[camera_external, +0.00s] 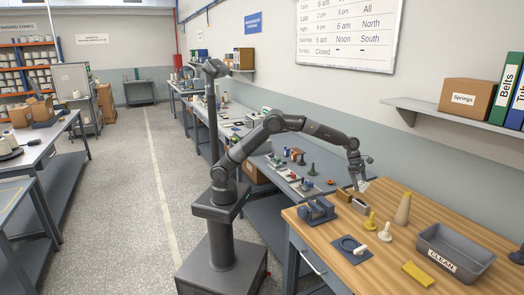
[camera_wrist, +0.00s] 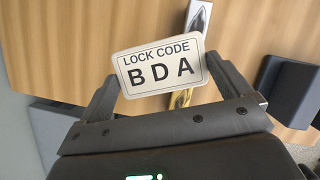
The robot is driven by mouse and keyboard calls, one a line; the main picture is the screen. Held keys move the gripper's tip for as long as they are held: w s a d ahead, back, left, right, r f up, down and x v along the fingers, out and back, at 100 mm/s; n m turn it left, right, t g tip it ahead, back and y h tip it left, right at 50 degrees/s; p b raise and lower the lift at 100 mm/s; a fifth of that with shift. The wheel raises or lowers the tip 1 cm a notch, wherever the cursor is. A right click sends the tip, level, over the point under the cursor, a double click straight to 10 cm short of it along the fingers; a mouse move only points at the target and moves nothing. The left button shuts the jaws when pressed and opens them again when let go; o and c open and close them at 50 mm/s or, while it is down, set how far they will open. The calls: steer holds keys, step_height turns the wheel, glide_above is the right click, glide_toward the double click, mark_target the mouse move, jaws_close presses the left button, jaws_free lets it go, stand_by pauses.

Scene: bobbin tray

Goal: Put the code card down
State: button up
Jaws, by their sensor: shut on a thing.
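The code card is a small white plate in the wrist view (camera_wrist: 158,68), printed "LOCK CODE" over "BDA". My gripper (camera_wrist: 163,78) is shut on it, with one dark finger at each side edge of the card. In the external view my gripper (camera_external: 361,178) is above the back left part of the wooden table (camera_external: 325,235), and the card (camera_external: 363,185) shows as a small pale patch under it. The card is held off the table, over or near a small open box (camera_external: 351,203); I cannot tell the exact gap.
A blue-grey fixture (camera_external: 317,211) stands left of the box. A yellow peg (camera_external: 370,223), a cream peg (camera_external: 385,232) and a tan cone (camera_external: 403,209) stand nearby. A grey "CLEAN" bin (camera_external: 455,252), yellow block (camera_external: 418,274) and dark pad (camera_external: 345,255) lie further forward.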

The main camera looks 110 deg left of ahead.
glide_above(363, 196)
steer(key=s+a, duration=0.1)
step_height(363, 196, down, 5)
steer(key=shift+f, duration=2.2)
steer(key=o, duration=0.5)
steer(key=shift+f, duration=0.15)
steer(key=shift+o, duration=0.6)
